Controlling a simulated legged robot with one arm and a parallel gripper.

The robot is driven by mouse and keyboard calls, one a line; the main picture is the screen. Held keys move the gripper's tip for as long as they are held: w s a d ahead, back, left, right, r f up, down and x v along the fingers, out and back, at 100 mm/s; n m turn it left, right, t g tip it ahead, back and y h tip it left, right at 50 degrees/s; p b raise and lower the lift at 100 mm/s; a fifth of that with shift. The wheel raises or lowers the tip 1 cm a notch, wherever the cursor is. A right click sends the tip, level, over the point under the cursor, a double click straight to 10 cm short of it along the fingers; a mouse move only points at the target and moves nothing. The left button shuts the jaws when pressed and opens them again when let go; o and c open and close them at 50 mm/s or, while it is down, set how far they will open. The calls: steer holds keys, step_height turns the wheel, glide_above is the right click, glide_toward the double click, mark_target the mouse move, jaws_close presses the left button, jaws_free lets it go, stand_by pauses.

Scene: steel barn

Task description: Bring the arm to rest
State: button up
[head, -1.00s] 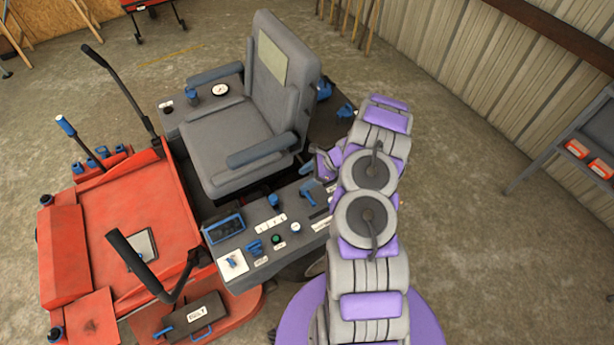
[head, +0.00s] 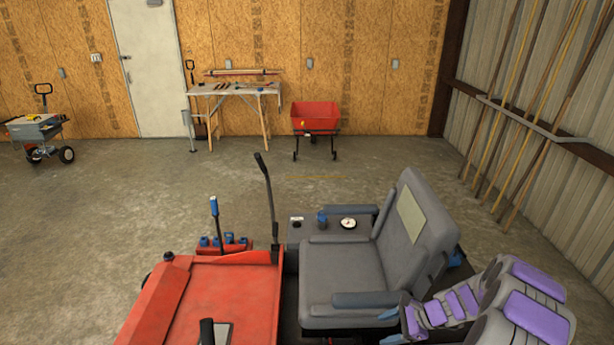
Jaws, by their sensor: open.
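My arm (head: 520,305) shows at the bottom right of the head view as grey and purple links, folded beside the seat of a red riding mower (head: 210,300). Its lower part is cut off by the frame. My gripper (head: 404,320) is at the left end of the arm, low and close to the right side of the grey seat (head: 345,270).
A control lever (head: 268,200) rises left of the seat. Behind are a workbench (head: 238,90), a red spreader cart (head: 315,117) and a grey cart (head: 36,130). Long poles (head: 520,110) lean on the right wall. The concrete floor behind the mower is clear.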

steer(key=s+a+r+n+g+h+b, duration=0.1)
steer(key=s+a+r+n+g, duration=0.1)
steer(key=s+a+r+n, duration=0.45)
steer(key=s+a+r+n+g+h+b, duration=0.15)
steer(key=s+a+r+n, duration=0.25)
steer(key=s+a+r, duration=0.6)
steer(key=s+d+r+n+h, duration=0.2)
steer(key=s, duration=0.5)
steer(key=s+d+r+n+h, duration=0.2)
steer(key=s+n, duration=0.1)
steer(key=s, duration=0.3)
steer(key=s+d+r+n+h, duration=0.2)
steer(key=s, duration=0.5)
steer(key=shift+s+d+r+n+b, duration=0.25)
steer(key=shift+s+r+n+b, duration=0.1)
steer(key=shift+r+b, duration=0.05)
steer(key=shift+g+h, duration=0.25)
